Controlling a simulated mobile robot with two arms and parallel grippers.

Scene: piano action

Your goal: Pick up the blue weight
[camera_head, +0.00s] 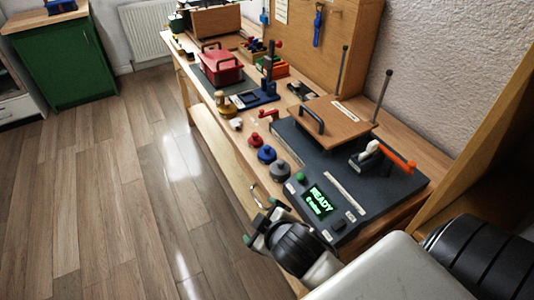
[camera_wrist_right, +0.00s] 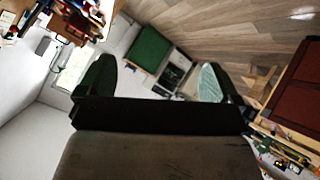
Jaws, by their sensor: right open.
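The blue weight (camera_head: 267,154), a round knobbed piece, stands upright near the front edge of the wooden bench (camera_head: 236,150). It sits between a smaller red weight (camera_head: 256,139) and a larger grey weight (camera_head: 280,171). My right gripper (camera_head: 260,219) is open and empty at the bench's front edge, nearer the camera than the weights and apart from them. In the right wrist view, its two green-padded fingers (camera_wrist_right: 152,81) are spread with nothing between them. The weights cannot be made out in that view. My left gripper is not in view.
Right of the weights is a dark device with a "READY" display (camera_head: 318,200), a handled wooden board (camera_head: 325,118), an orange lever (camera_head: 397,158) and upright rods. A red toolbox (camera_head: 221,68) stands farther back. The floor (camera_head: 110,170) left of the bench is clear.

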